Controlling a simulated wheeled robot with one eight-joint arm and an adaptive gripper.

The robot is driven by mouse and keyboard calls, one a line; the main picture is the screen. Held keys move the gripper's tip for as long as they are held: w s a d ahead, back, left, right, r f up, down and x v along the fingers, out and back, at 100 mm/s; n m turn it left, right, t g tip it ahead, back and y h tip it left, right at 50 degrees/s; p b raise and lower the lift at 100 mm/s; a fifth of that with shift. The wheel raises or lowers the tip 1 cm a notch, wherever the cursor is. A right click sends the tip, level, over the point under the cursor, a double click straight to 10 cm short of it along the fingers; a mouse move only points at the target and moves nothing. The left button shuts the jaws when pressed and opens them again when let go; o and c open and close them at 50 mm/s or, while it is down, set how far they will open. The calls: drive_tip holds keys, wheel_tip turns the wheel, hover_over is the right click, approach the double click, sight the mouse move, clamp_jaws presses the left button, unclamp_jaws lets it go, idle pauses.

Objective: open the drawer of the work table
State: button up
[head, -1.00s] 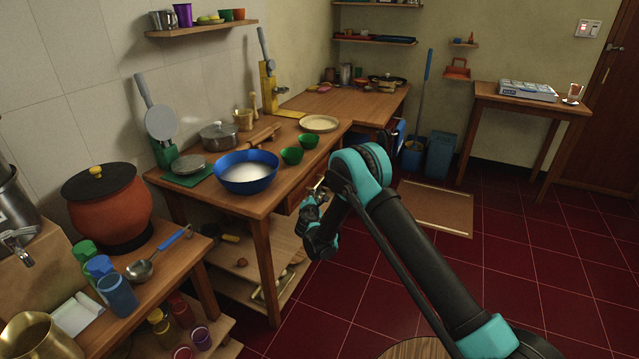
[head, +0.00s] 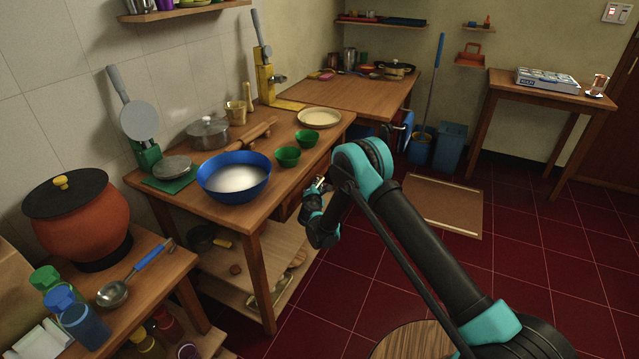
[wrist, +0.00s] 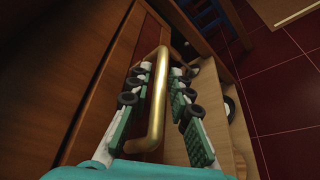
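The work table (head: 283,184) is wooden and stands left of my arm in the head view, with a blue bowl on top. Its drawer front (wrist: 152,38) is reddish-brown wood in the wrist view. A brass bar handle (wrist: 160,95) stands out from it. My gripper (wrist: 158,78) is open, with its green-padded fingers on either side of the handle. The left finger is close to the bar; a clear gap shows on the right. Contact cannot be told. In the head view my gripper (head: 316,190) is at the table's front, and my wrist hides part of the drawer.
The blue bowl (head: 235,177) of white contents and two green cups (head: 288,157) stand near the table's front edge. A lower shelf (head: 255,262) holds small items. A side table with an orange pot (head: 80,222) stands at left. The red floor (head: 545,255) at right is clear.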

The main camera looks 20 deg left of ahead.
clamp_jaws()
drive_tip(key=shift+d, duration=0.2)
idle(0.3)
